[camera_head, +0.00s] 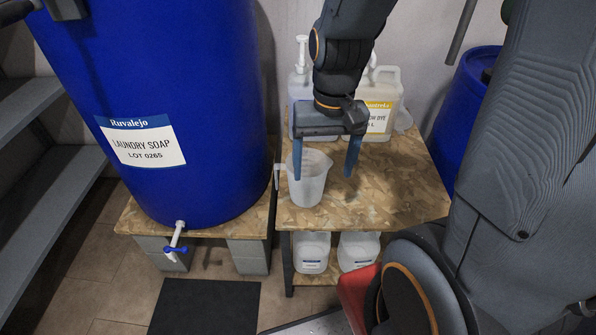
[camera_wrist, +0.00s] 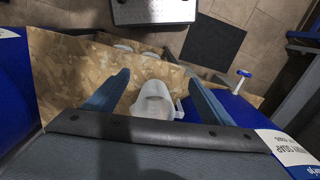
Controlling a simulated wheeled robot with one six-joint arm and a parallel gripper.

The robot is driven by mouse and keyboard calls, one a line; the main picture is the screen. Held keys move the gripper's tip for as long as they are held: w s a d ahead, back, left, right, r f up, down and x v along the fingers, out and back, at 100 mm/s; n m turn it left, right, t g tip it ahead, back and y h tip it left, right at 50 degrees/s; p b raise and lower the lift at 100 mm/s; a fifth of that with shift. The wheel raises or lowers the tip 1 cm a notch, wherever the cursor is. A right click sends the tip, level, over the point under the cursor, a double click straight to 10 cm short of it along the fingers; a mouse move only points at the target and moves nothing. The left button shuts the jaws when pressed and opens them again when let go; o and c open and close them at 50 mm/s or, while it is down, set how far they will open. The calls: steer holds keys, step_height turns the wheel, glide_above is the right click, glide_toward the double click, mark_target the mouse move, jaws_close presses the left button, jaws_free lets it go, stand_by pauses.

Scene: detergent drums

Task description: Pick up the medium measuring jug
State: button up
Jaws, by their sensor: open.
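A translucent white measuring jug (camera_head: 309,180) stands upright on the wooden bench (camera_head: 400,202), near its left edge. It also shows in the wrist view (camera_wrist: 154,101), below my gripper and between the fingers, closer to the right one. My gripper (camera_head: 325,173) points down with its two blue fingers spread wide. In the head view the left finger overlaps the jug and the right finger is to the right of it. The gripper is open and holds nothing. Only one jug is clearly visible, so I cannot compare sizes.
A large blue laundry soap drum (camera_head: 215,110) with a tap stands close left of the bench. A pump bottle (camera_head: 299,90) and a yellow-labelled canister (camera_head: 382,100) stand behind the gripper. Another blue drum (camera_head: 462,105) is at right. White canisters (camera_head: 312,253) sit below. The bench's front right is clear.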

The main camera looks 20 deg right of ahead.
steer(key=o, duration=0.5)
steer(key=w+m+p, duration=0.1)
steer(key=w+m, duration=0.1)
steer(key=w+d+f+m+y, duration=0.1)
steer(key=w+m, duration=0.1)
steer(key=w+m+p, duration=0.1)
steer(key=w+m, duration=0.2)
steer(key=shift+d+f+g+y+p, duration=0.2)
steer(key=shift+f+g+y+p, duration=0.05)
steer(key=shift+g+y+p, duration=0.15)
steer(key=w+d+f+m+y+p, duration=0.2)
steer(key=w+f+m+p, duration=0.15)
steer(key=w+m, duration=0.35)
steer(key=shift+m, duration=0.5)
steer(key=shift+w+d+p+x, duration=0.15)
steer(key=shift+p+x, duration=0.25)
steer(key=shift+x, duration=1.75)
steer(key=shift+w+d+p+x, duration=0.1)
steer(key=shift+w+p+x, duration=0.3)
steer(key=shift+x, duration=1.75)
steer(key=shift+w+d+p+x, duration=0.1)
steer(key=shift+p+x, duration=0.35)
steer(key=shift+x, duration=1.75)
